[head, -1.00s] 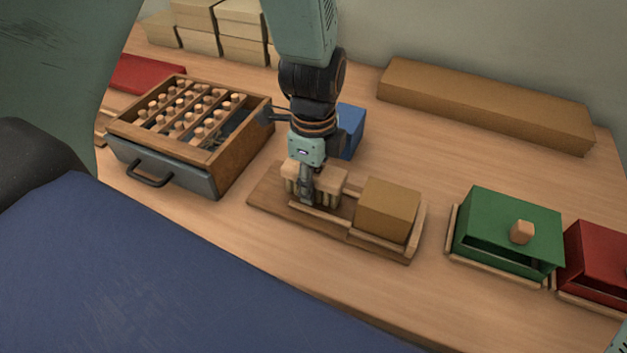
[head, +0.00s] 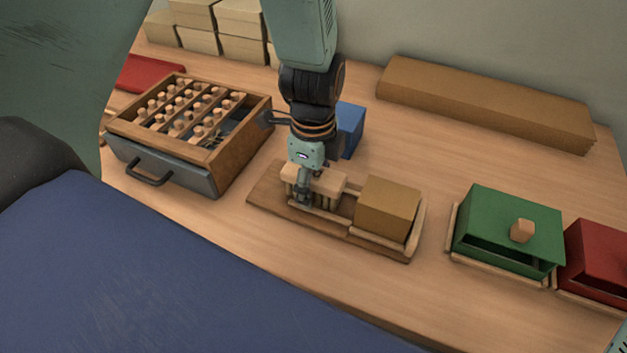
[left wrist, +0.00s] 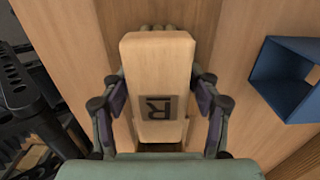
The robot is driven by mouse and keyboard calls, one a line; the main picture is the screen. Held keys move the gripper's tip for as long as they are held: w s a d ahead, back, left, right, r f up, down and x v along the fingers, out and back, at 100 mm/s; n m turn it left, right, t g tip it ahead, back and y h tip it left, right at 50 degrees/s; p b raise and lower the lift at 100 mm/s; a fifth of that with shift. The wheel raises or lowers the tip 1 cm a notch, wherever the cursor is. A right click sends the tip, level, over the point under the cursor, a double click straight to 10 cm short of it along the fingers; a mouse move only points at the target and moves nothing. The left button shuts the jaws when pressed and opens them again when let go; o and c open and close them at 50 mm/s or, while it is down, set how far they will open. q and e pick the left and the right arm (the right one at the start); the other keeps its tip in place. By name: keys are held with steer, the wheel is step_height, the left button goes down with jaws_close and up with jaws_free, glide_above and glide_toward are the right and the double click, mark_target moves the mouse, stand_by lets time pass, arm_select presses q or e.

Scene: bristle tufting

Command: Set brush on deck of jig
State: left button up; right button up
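The brush (head: 329,183) is a pale wooden block with tufts underneath. It sits upright on the left part of the wooden jig (head: 265,203), its tufts down on or very near the deck. In the left wrist view the brush back (left wrist: 157,70) carries a dark letter R. My left gripper (head: 306,190) is low over the brush, one finger on each side. The left wrist view shows the fingers (left wrist: 160,97) apart, with what looks like a narrow gap beside the block. My right gripper is not in view.
A tan block (head: 387,208) stands on the jig's right part. A blue open box (head: 350,128) is behind, also in the left wrist view (left wrist: 288,80). A wooden rack of pegs (head: 240,160) is left; green (head: 508,228) and red (head: 600,255) boxes are right.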

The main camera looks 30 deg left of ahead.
arm_select(q)
steer(key=shift+s+r, duration=0.1)
steer(key=shift+s, duration=0.05)
steer(key=r+p, duration=0.1)
steer(key=r, duration=0.5)
steer(key=r+p, duration=0.2)
steer(key=r, duration=0.4)
steer(key=shift+w+r+p, duration=0.2)
steer(key=shift+r+p, duration=0.1)
steer(key=shift+r, duration=0.05)
steer(key=shift+s+r, duration=0.1)
steer(key=shift+r, duration=0.25)
